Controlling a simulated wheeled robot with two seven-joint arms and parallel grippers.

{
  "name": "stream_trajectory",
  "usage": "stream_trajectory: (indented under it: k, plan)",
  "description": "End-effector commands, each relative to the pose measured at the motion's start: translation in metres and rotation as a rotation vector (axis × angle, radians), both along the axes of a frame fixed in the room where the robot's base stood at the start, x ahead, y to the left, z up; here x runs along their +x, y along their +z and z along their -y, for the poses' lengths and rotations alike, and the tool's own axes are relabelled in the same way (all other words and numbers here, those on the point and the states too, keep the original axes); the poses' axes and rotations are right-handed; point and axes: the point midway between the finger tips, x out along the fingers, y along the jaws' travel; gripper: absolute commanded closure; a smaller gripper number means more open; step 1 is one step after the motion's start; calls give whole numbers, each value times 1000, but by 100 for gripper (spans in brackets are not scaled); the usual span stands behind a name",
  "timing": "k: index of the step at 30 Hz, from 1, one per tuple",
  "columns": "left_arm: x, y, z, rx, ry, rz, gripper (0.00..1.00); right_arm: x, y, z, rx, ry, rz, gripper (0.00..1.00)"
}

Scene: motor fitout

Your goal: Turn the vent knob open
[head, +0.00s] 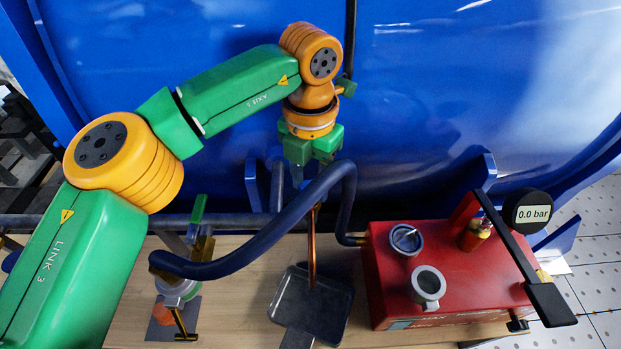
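No part shows clearly as the vent knob, and I cannot tell which fitting it is. My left gripper (304,175) points down in front of the blue tank wall, behind the dark blue hose (262,237). Its fingertips are partly hidden, and I cannot tell whether they hold anything. A thin copper tube (312,250) runs down from just below the gripper toward a grey tray (326,308); its top is hidden by the gripper and hose. A round fitting with a small handle (405,239) sits on the red box (385,285), right of the gripper. My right gripper is out of view.
The red box also carries a grey cap (428,284), a black lever (522,262) and a gauge reading 0.0 bar (532,212). A valve with a green handle (199,212) stands left. The blue tank (450,110) fills the back; the wooden bench (238,310) has bare patches.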

Motion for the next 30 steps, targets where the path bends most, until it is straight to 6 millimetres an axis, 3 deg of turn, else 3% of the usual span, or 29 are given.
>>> stream_trajectory:
  k: [1,2,4,5,14,23,30]
  plan:
    - [-1,-1,0,1,-1,-3,100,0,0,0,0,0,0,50]
    - [-1,-1,0,1,-1,-3,46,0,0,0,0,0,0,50]
    - [0,-1,0,0,-1,-2,27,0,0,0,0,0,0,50]
    - [0,-1,0,0,-1,-2,24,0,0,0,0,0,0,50]
    - [0,3,0,0,-1,0,24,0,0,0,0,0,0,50]
    - [0,64,0,0,0,0,24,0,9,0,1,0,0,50]
    - [-1,71,0,0,-2,-2,24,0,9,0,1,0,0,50]
